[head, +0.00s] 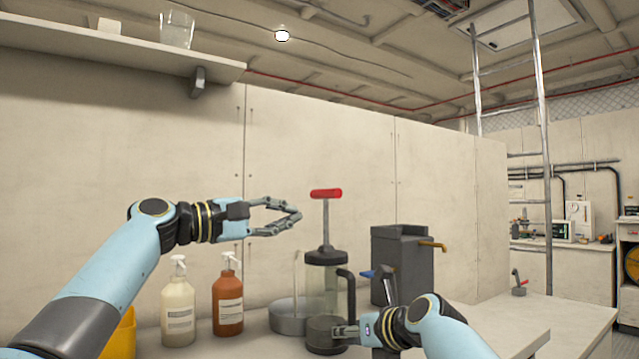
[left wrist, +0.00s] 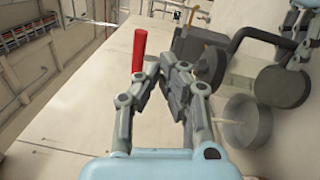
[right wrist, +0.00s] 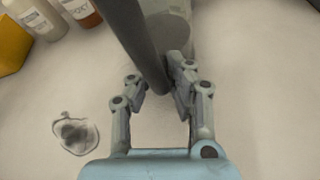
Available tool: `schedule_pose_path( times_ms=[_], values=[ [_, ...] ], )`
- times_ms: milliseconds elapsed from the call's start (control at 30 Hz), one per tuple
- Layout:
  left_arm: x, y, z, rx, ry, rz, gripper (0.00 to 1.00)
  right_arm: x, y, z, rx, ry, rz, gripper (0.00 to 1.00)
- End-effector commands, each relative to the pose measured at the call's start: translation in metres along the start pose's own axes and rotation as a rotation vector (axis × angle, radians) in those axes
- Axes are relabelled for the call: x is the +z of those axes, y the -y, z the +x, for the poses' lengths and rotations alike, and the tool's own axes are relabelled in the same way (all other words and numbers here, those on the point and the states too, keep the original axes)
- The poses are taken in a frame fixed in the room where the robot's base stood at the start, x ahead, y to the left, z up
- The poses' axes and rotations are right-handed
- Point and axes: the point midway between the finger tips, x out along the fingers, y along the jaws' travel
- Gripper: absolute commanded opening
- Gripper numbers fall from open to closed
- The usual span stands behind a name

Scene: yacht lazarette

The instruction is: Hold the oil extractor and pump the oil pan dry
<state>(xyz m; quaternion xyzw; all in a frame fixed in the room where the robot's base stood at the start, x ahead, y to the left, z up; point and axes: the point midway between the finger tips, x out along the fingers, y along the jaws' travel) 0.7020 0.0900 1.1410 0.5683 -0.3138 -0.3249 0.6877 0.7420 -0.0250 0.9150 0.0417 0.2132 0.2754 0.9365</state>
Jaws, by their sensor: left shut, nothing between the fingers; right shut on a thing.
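The oil extractor (head: 323,287) stands upright on the counter, with a dark collar and base, a clear barrel and a black side handle (head: 350,290). Its red pump handle (head: 326,193) is raised on a rod; it also shows in the left wrist view (left wrist: 139,52). My right gripper (head: 345,331) is shut on the black side handle, seen between its fingers in the right wrist view (right wrist: 143,45). My left gripper (head: 296,214) is shut and empty, left of the red handle and apart from it. The round grey oil pan (head: 284,322) sits behind left, a thin tube (head: 296,275) rising from it.
A cream bottle (head: 178,310), an orange-brown bottle (head: 228,305) and a yellow container (head: 120,338) stand left of the pan. A dark grey box with a brass spout (head: 403,265) stands behind right. A shelf (head: 100,42) overhangs at upper left.

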Motion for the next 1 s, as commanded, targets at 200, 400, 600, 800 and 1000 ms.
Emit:
schedule_pose_path(
  times_ms=[200, 400, 600, 800, 1000],
  values=[
    [-0.006, -0.012, 0.003, 0.012, -0.001, 0.563, 0.00, 0.001, 0.000, 0.000, 0.001, 0.001, 0.000, 0.00],
    [-0.012, -0.029, 0.007, 0.028, -0.009, 1.088, 0.00, 0.001, 0.000, 0.000, 0.000, 0.001, 0.000, 0.00],
    [-0.018, -0.050, 0.010, 0.044, -0.027, 1.521, 0.00, 0.001, 0.000, 0.000, 0.000, 0.002, 0.000, 0.00],
    [-0.020, -0.091, 0.013, 0.071, -0.054, 1.711, 0.00, 0.001, 0.000, 0.000, 0.000, 0.002, 0.000, 0.00],
    [-0.018, -0.105, 0.028, 0.083, -0.060, 1.721, 0.00, 0.001, 0.000, 0.000, 0.000, 0.002, -0.001, 0.00]
  ],
)
